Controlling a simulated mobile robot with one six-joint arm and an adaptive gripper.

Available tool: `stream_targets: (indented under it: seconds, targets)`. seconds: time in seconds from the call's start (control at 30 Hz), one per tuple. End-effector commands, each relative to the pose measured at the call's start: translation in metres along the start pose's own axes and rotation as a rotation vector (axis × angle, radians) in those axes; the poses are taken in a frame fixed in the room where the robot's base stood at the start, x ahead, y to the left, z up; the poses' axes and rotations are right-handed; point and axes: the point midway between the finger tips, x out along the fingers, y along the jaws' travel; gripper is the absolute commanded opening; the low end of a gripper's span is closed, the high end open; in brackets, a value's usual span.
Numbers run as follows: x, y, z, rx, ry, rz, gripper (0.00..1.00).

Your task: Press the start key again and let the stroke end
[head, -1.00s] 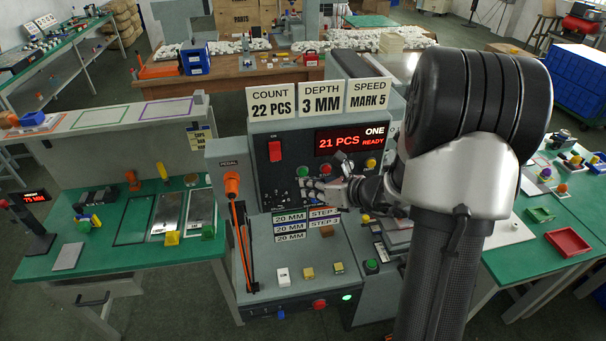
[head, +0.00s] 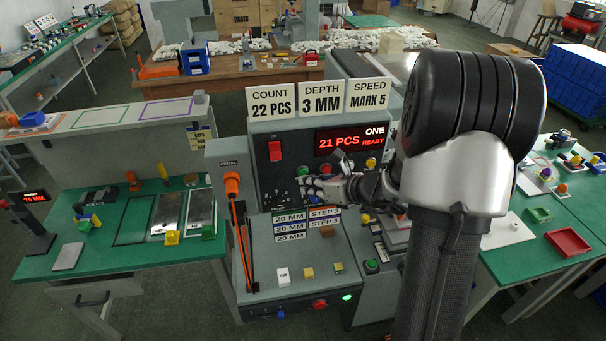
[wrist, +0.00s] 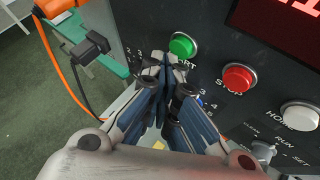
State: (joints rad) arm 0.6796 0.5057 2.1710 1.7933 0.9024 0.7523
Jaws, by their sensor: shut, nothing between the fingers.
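The green start key (wrist: 183,45) is on the dark front panel in the wrist view. It also shows in the head view (head: 302,170). My gripper (wrist: 165,64) is shut and empty, its fingertips just below and left of the start key in the wrist picture. I cannot tell whether they touch the panel. In the head view my gripper (head: 306,188) is in front of the panel, just under the start key. The red display (head: 350,139) reads "21 PCS", "ONE" and "READY". A sign (head: 271,101) above reads "COUNT 22 PCS".
The red stop key (wrist: 238,78) and white home key (wrist: 300,115) sit right of the start key. A red rocker switch (head: 275,151) is at the panel's upper left. An orange-handled pedal lever (head: 232,184) stands left of the panel.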

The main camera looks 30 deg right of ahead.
Motion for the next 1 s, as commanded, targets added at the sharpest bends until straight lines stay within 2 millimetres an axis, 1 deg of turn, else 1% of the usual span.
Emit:
stream_targets:
  seconds: [1.0]
  targets:
    - [0.0061,-0.0047,0.0048,-0.001,-0.001,0.0,0.0]
